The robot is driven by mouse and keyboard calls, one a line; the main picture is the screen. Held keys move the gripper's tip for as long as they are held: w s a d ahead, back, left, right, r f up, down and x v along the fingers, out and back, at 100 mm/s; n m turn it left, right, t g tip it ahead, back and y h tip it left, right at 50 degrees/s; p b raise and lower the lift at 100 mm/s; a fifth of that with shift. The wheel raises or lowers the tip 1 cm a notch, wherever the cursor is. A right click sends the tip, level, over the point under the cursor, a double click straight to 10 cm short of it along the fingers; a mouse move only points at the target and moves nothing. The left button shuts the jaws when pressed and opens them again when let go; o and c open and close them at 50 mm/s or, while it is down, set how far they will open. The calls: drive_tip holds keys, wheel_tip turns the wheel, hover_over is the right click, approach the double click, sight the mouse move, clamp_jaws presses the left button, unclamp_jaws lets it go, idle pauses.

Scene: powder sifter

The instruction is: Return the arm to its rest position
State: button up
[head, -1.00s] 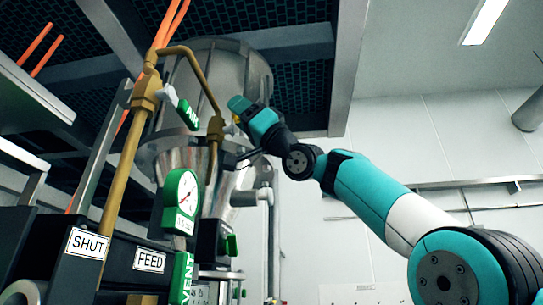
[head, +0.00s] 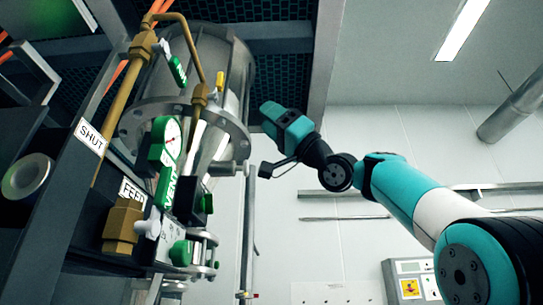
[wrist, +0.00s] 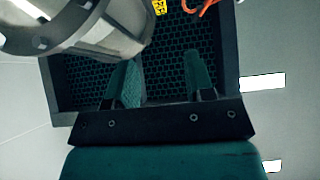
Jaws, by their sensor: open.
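My gripper (head: 272,112) is at the end of my raised teal and white arm. In the head view it points up and left, to the right of the steel vessel (head: 222,75), with a visible gap between them. In the wrist view two green fingers (wrist: 162,80) stand apart with nothing between them, so the gripper is open and empty. The vessel's lower part also shows at the upper left of the wrist view (wrist: 75,25).
A dark ceiling grid (head: 283,80) is overhead. A grey control box (head: 412,280) is on the wall at lower right. Open room lies around the arm.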

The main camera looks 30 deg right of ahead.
idle(0.4)
drive_tip(key=w+d+f+m+t+h, duration=0.3)
drive_tip(key=w+f+m+h, duration=0.3)
drive_tip(key=w+f+h, duration=0.3)
drive_tip(key=w+d+f+m+t+h, duration=0.2)
drive_tip(key=w+f+m+h, duration=0.5)
drive_tip(key=f, duration=0.3)
wheel_tip(320, 180, down, 27)
drive_tip(key=w+a+g+h, duration=0.1)
drive_tip(key=w+g+h, duration=0.15)
drive_tip(key=g, duration=0.45)
drive_tip(key=s+a+f+n+g+h, duration=0.15)
drive_tip(key=s+f+g, duration=0.35)
drive_tip(key=s+f, duration=0.7)
drive_tip(key=s+d+f+g+h, duration=0.15)
drive_tip(key=s+f+g, duration=0.35)
drive_tip(key=s+f, duration=0.65)
drive_tip(key=s+a+r+n+g+y, duration=0.3)
drive_tip(key=s+a+n, duration=0.4)
drive_tip(key=a, duration=0.8)
drive_tip(key=s+r, duration=0.1)
drive_tip(key=s, duration=0.1)
drive_tip(key=shift+s+a+r, duration=0.15)
drive_tip(key=shift+s, duration=0.25)
